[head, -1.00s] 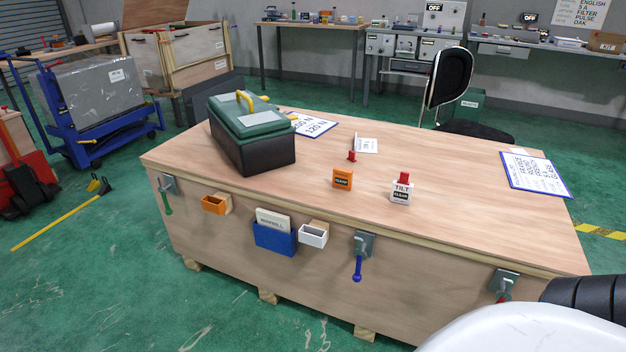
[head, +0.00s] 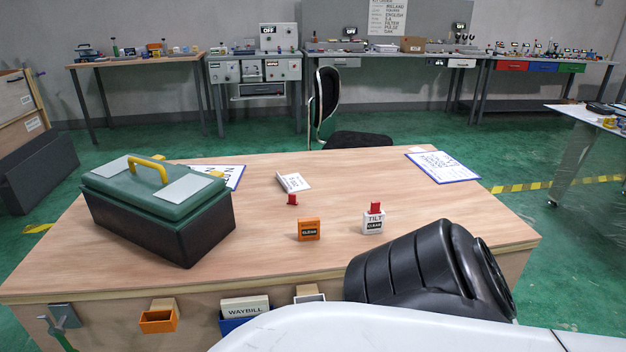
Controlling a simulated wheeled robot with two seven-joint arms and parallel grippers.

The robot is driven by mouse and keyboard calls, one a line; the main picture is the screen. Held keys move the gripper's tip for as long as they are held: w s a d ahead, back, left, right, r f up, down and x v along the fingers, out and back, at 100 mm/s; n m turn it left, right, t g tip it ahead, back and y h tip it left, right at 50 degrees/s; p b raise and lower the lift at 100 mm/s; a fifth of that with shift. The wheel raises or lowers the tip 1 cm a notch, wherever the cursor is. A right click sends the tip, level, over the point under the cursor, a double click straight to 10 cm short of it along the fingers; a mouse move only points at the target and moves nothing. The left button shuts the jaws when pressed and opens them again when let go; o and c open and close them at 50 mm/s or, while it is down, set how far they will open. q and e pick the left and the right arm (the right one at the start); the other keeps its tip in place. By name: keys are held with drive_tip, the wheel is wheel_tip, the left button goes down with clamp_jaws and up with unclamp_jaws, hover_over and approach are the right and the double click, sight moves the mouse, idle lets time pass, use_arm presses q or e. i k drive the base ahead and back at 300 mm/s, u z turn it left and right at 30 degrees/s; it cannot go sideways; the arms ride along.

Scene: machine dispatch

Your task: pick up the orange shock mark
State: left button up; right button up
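The orange shock mark (head: 308,229) is a small orange block with a dark "CLEAR" label. It stands upright on the wooden crate top (head: 265,255), near the front edge. A small red piece (head: 292,199) stands just behind it, apart from it. A white block marked "TILT" and "CLEAR" (head: 373,220) with a red top stands to its right. Neither of my grippers is in view. A black arm link of mine covers the crate's front right part.
A green and black toolbox (head: 160,210) sits on the crate's left. Clipboards lie at the back left (head: 222,176) and back right (head: 443,167). A small white card (head: 292,182) lies between them. A black chair (head: 325,105) stands behind the crate. The middle top is mostly clear.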

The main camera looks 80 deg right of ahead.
sight(308, 229)
drive_tip(key=z, duration=0.9)
drive_tip(key=i, duration=0.8)
drive_tip(key=z, duration=0.85)
